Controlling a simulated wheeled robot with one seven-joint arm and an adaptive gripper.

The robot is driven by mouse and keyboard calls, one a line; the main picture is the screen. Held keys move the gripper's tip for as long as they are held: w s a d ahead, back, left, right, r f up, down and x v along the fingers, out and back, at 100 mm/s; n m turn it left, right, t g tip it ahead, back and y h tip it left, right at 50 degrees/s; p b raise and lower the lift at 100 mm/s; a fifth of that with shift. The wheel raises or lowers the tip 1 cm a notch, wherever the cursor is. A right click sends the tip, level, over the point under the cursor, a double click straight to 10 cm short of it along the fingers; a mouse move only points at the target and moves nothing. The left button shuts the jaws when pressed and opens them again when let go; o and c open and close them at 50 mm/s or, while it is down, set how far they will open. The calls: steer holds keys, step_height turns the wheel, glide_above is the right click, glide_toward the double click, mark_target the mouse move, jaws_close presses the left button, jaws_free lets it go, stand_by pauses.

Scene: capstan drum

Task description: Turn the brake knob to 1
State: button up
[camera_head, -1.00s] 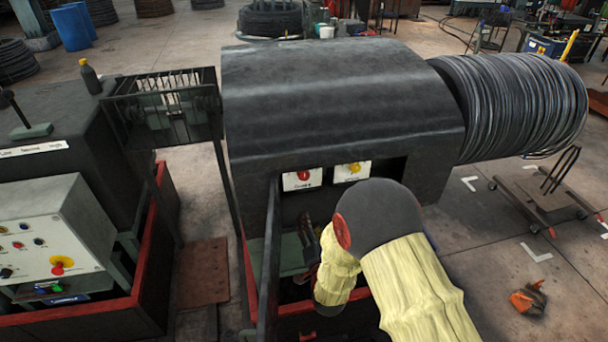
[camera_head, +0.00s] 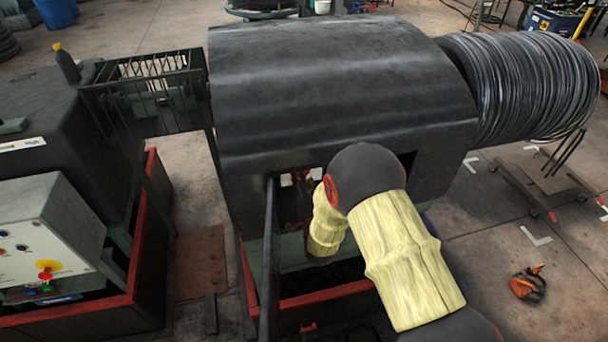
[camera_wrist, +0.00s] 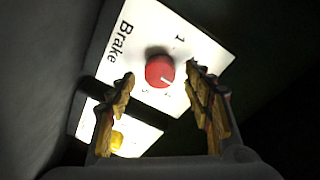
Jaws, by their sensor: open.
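The brake knob (camera_wrist: 160,70) is red and round, on a white plate (camera_wrist: 205,52) lettered "Brake" in the wrist view. A "1" is printed above and right of it; its pale pointer mark seems to face the lower side, away from the 1. My gripper (camera_wrist: 160,74) is open, with one fingertip on each side of the knob; I cannot tell whether they touch it. In the head view my arm hides the knob, and only bits of white plate show beside it.
A second white plate with a yellow knob (camera_wrist: 117,139) lies beside the left finger. The dark machine cover (camera_head: 340,85) overhangs the arm. A dark upright bar (camera_head: 268,260) stands left of the arm. A wire coil (camera_head: 525,85) is at the right.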

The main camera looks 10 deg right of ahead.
steer(key=shift+w+d, duration=0.1)
steer(key=shift+w, duration=0.7)
steer(key=shift+c, duration=1.4)
steer(key=c, duration=0.8)
steer(key=shift+c, duration=0.4)
